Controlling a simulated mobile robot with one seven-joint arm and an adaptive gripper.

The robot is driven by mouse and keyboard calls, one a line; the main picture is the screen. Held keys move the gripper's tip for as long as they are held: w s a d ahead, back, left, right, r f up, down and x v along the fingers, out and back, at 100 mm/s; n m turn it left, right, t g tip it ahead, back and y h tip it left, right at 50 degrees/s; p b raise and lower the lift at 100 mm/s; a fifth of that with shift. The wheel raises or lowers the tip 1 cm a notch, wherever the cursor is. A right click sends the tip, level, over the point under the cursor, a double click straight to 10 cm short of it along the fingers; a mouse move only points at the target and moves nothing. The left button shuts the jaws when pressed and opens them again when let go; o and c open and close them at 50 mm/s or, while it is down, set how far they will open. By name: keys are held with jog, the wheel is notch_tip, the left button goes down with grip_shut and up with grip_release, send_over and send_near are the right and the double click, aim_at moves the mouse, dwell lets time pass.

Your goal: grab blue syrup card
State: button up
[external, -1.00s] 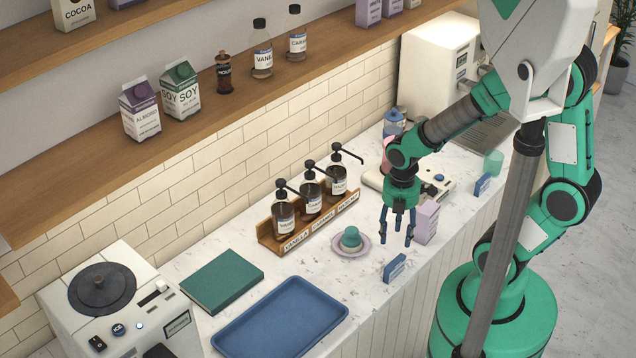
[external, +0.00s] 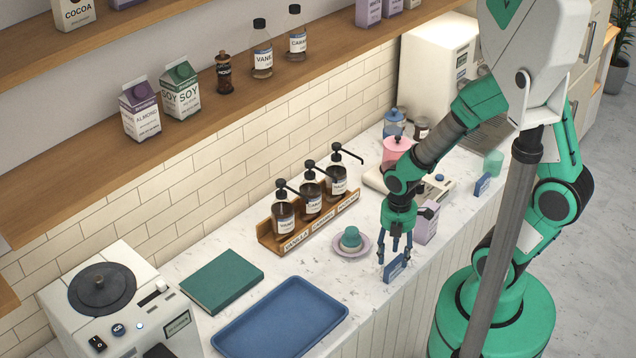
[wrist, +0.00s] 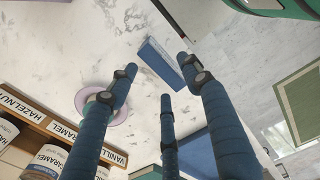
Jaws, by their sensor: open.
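A small blue card (external: 398,269) stands upright near the front edge of the marble counter. It also shows in the wrist view as a blue block (wrist: 158,62) just beyond the fingertips; its lettering is too small to read. My three-fingered gripper (external: 394,257) points down above and slightly behind the card, fingers spread and holding nothing. In the wrist view my gripper (wrist: 162,78) has its fingertips close to the card; I cannot tell whether any finger touches it. A second blue card (external: 483,184) stands farther right on the counter.
A purple carton (external: 426,226) stands close right of my gripper. A lilac saucer (external: 367,246) with a green cup (external: 351,238) is to the left. Behind is a wooden rack (external: 268,236) of syrup pump bottles. A blue tray (external: 283,320) lies front left.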

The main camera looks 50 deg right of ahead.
aim_at(394, 260)
jog(key=shift+f, duration=0.15)
jog(key=shift+f+b, duration=0.7)
jog(key=shift+f, duration=1.9)
jog(key=shift+s, duration=0.1)
jog(key=shift+c, duration=0.3)
grip_shut()
